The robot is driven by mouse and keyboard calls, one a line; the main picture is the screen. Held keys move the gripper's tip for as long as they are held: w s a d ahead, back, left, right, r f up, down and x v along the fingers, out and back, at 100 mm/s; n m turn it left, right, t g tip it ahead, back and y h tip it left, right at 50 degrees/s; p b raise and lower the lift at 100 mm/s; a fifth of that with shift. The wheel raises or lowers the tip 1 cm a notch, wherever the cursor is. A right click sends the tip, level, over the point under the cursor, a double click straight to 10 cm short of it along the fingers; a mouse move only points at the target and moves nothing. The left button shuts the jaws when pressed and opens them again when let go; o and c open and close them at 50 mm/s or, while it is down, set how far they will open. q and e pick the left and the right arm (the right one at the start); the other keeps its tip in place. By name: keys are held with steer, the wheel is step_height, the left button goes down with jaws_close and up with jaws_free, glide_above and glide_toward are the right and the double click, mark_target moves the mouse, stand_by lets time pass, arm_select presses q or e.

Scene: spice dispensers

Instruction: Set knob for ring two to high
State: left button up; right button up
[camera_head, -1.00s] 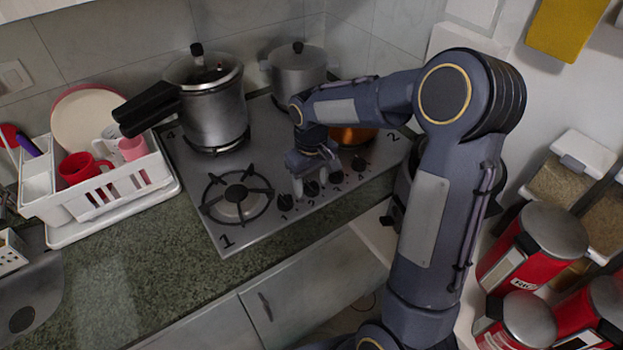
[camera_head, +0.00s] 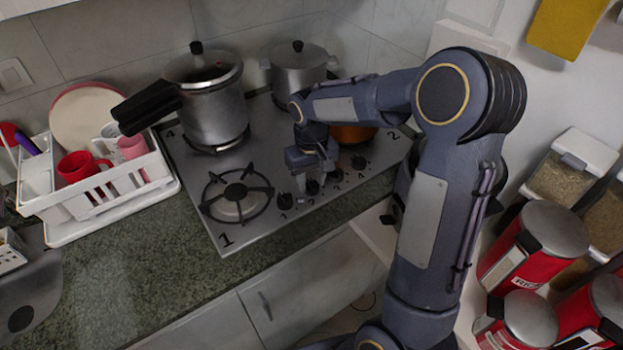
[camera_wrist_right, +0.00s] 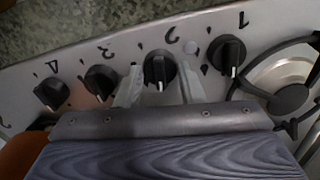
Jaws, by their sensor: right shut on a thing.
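The stove (camera_head: 265,222) has a row of black knobs along its front edge. The knob for ring two (camera_head: 312,187) is the second from the left in the head view. In the wrist view this knob (camera_wrist_right: 159,70) sits between the two fingers of my right gripper (camera_wrist_right: 160,86), below an upside-down 2. Its white mark points toward the bottom of that picture. In the head view my right gripper (camera_head: 313,175) reaches down over the knob, shut on it. My left gripper is not in view.
Knob one (camera_wrist_right: 229,55) and knob three (camera_wrist_right: 102,81) stand close on either side of the fingers. A pressure cooker (camera_head: 215,105), a steel pot (camera_head: 298,70) and an orange pot (camera_head: 350,134) stand on the stove. A dish rack (camera_head: 100,205) is at left.

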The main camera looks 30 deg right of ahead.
mark_target(312, 183)
steer(key=m, duration=0.4)
steer(key=shift+m, duration=2)
steer(key=o, duration=1)
steer(key=shift+r, duration=0.1)
step_height(312, 183, up, 8)
steer(key=shift+f+b, duration=0.15)
steer(key=shift+b, duration=0.15)
